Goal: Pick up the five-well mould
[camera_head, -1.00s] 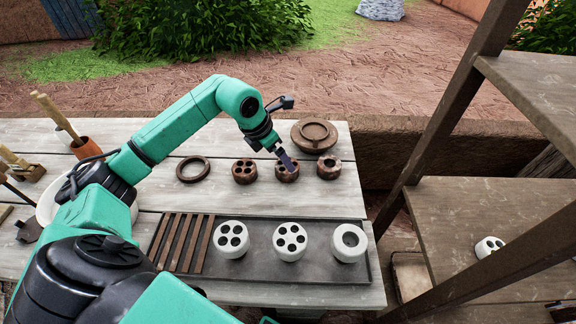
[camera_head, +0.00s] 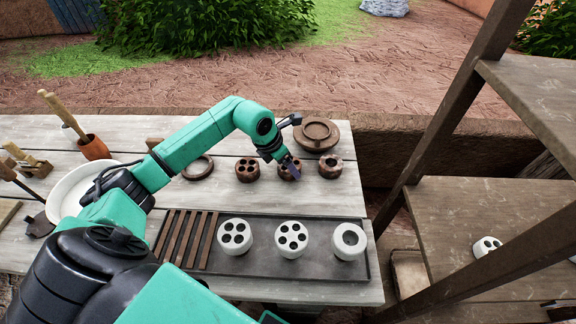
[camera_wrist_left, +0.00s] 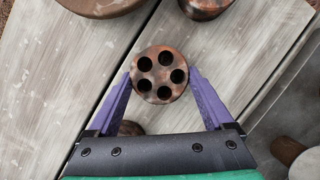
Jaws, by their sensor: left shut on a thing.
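The five-well mould (camera_head: 283,173) is a small round reddish-brown block in the back row on the table. In the left wrist view the mould (camera_wrist_left: 160,75) shows five dark holes in its top. My left gripper (camera_head: 292,170) comes down over it, and its purple fingers lie against opposite sides of it, shut on it. The fingers cover part of it in the head view. I cannot tell whether it is clear of the table. My right gripper is not in view.
A brown four-well mould (camera_head: 247,170) and a one-hole mould (camera_head: 330,166) flank it closely. A lidded brown dish (camera_head: 316,134) is behind. White moulds (camera_head: 291,239) stand on a dark tray (camera_head: 262,262) in front. A wooden shelf (camera_head: 470,220) rises at right.

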